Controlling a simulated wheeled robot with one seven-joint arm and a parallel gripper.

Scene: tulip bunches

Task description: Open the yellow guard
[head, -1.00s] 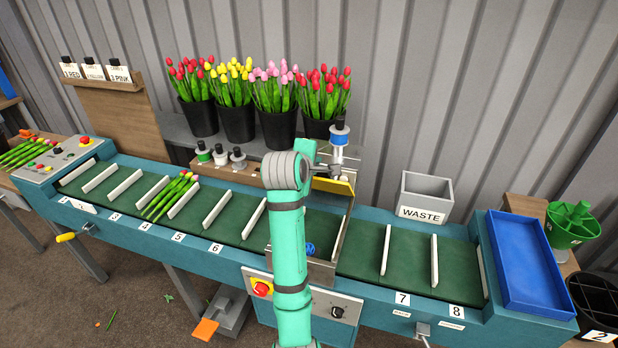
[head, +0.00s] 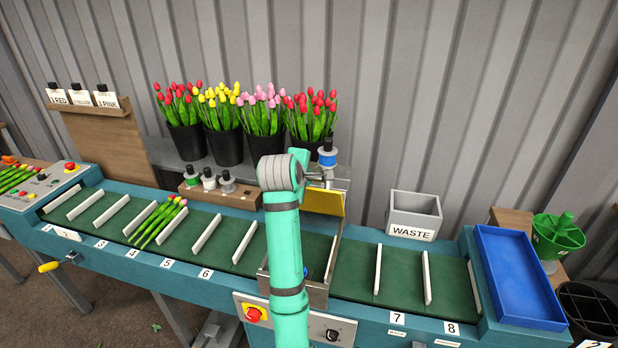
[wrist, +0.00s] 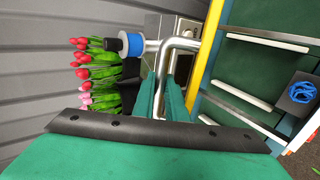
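The yellow guard (head: 325,201) stands raised over the middle of the conveyor, its broad yellow face showing in the head view. In the wrist view its yellow edge (wrist: 207,55) runs down the right of the picture. Its bent metal handle (wrist: 180,43) reaches down between the two teal fingers of my gripper (wrist: 163,97). The fingers are close together with the bar between them, so my gripper is shut on the handle. In the head view my arm hides most of the gripper and part of the guard.
A tying head with a blue spool (head: 327,157) stands close behind the guard. Buckets of tulips (head: 226,147) stand behind the conveyor. A grey waste bin (head: 414,214) and blue tray (head: 515,277) are to the right. A tulip bunch (head: 158,220) lies on the belt at left.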

